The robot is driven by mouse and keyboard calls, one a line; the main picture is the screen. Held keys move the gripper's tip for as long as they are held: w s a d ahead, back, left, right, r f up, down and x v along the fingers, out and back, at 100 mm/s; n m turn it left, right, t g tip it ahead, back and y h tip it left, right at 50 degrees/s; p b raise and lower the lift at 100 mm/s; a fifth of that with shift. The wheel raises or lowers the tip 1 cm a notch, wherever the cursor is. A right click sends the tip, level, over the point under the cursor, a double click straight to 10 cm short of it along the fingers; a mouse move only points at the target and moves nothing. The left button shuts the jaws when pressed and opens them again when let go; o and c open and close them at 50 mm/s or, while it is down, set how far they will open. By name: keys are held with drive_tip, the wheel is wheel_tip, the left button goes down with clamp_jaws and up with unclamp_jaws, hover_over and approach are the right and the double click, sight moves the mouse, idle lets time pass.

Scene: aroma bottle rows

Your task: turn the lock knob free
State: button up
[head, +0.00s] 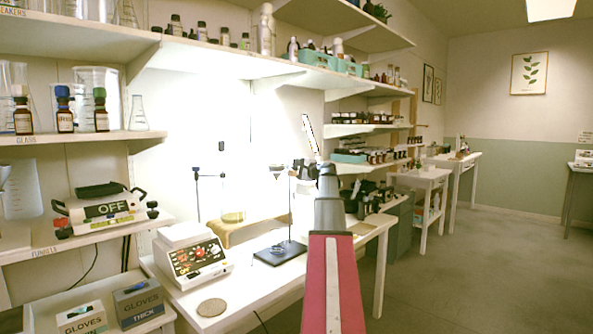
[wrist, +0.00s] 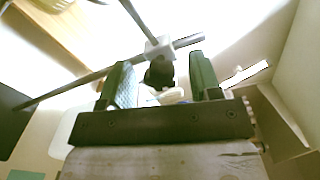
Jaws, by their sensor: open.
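The dark lock knob (wrist: 159,73) sits on a pale clamp block (wrist: 157,48) in the wrist view. The block is on a thin metal rod (wrist: 70,84) that crosses the picture at a slant. My gripper (wrist: 162,78) is open, with one green finger on each side of the knob and a gap on both sides. In the head view my gripper (head: 304,168) is at the upper part of a stand with a thin upright rod (head: 290,212) and a flat black base (head: 272,254). The knob is too small to make out there.
A white device with a red-lit panel (head: 197,262) and a round cork mat (head: 211,307) are on the white bench (head: 258,293). A flask (head: 233,216) and a second stand (head: 196,197) are behind. Shelves with bottles (head: 65,112) run above. The floor (head: 450,270) at right is clear.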

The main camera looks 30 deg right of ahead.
drive_tip(key=v, duration=1.1)
drive_tip(key=shift+w, duration=0.1)
drive_tip(key=w+a+m, duration=0.1)
drive_tip(key=w+m, duration=0.2)
drive_tip(key=m, duration=0.1)
drive_tip(key=w+a+m, duration=0.1)
drive_tip(key=w+m, duration=0.3)
drive_tip(key=m, duration=0.1)
drive_tip(key=w+a+m, duration=0.1)
drive_tip(key=w+m, duration=0.2)
drive_tip(key=m, duration=0.2)
drive_tip(key=shift+w+a, duration=0.2)
drive_tip(key=shift+w, duration=0.2)
drive_tip(key=c, duration=0.9)
